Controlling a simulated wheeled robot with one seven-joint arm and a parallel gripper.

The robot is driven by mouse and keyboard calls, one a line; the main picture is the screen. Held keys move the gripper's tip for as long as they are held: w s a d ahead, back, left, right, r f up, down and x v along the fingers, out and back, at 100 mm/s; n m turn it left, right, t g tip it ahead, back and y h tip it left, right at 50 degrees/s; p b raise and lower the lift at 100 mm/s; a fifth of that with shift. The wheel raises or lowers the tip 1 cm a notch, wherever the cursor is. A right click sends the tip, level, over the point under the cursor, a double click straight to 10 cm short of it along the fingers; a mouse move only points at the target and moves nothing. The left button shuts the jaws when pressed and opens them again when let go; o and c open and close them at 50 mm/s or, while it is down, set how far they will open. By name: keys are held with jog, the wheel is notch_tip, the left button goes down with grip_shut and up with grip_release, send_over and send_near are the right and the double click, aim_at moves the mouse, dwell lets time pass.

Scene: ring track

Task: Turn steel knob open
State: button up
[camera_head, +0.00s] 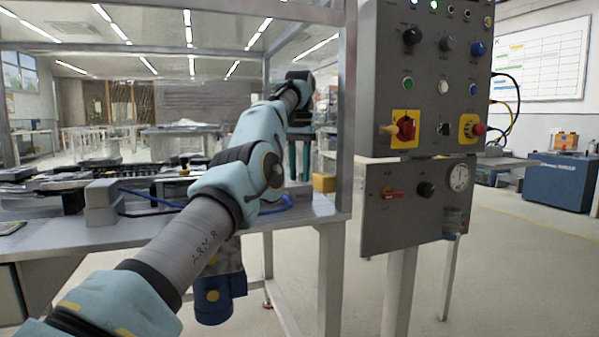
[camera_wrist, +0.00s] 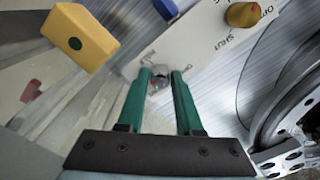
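In the wrist view a small steel knob (camera_wrist: 159,84) shows between the green fingertips of my gripper (camera_wrist: 162,76), on a pale plate (camera_wrist: 190,45) with printed lettering. The fingers stand apart, one on each side of the knob; I cannot tell whether they touch it. Part of the knob is hidden by the fingers. A brass-coloured knob (camera_wrist: 244,14) sits on the same plate, near the word SHUT. In the head view my gripper (camera_head: 299,178) points down over the bench, and the steel knob cannot be made out there.
A round metal part (camera_wrist: 290,100) is close on the right. A frame post (camera_head: 350,110) and a grey control panel (camera_head: 425,75) stand right of my arm.

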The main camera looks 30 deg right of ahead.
grip_shut()
